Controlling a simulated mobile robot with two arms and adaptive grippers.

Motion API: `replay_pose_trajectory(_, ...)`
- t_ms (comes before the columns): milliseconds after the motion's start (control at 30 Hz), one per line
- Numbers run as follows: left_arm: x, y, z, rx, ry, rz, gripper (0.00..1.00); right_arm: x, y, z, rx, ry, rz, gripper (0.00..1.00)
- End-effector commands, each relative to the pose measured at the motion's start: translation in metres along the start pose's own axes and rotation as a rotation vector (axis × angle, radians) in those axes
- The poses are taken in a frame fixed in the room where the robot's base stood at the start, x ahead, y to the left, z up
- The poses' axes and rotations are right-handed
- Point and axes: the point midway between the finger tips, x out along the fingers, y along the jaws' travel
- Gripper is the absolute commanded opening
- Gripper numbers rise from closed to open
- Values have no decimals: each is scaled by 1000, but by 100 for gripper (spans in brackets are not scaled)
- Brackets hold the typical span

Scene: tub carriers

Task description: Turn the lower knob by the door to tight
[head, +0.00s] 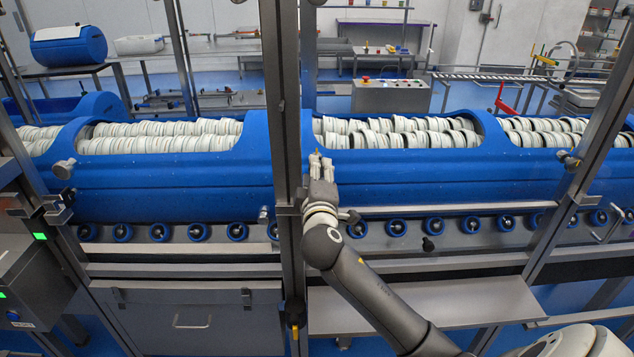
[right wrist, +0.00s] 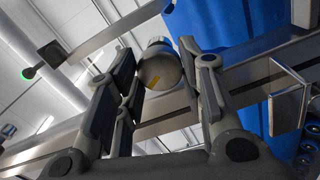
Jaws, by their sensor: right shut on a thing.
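In the head view my right gripper (head: 320,163) is beside the middle upright post (head: 283,120), in front of the blue tub; the held knob cannot be made out there. I cannot tell from these views whether the knob is tight. My left gripper is not in view.
A long blue tub (head: 440,185) holding rows of white rings runs behind the frame, above a row of blue rollers (head: 197,232). A metal shelf (head: 430,302) lies under my right arm. Upright posts stand at left, middle and right. A grey drawer front (head: 192,322) is lower left.

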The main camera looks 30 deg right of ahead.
Motion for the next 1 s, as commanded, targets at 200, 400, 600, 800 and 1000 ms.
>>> replay_pose_trajectory(200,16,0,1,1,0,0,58,0,-5,1,200,-3,-4,12)
replay_pose_trajectory(400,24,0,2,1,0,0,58,0,-4,0,352,-3,-5,12)
replay_pose_trajectory(600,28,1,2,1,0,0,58,0,-3,0,454,-3,-4,12)
replay_pose_trajectory(800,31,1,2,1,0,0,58,0,-3,0,511,-3,-5,12)
replay_pose_trajectory(1000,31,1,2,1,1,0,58,0,-3,0,529,-3,-6,12)
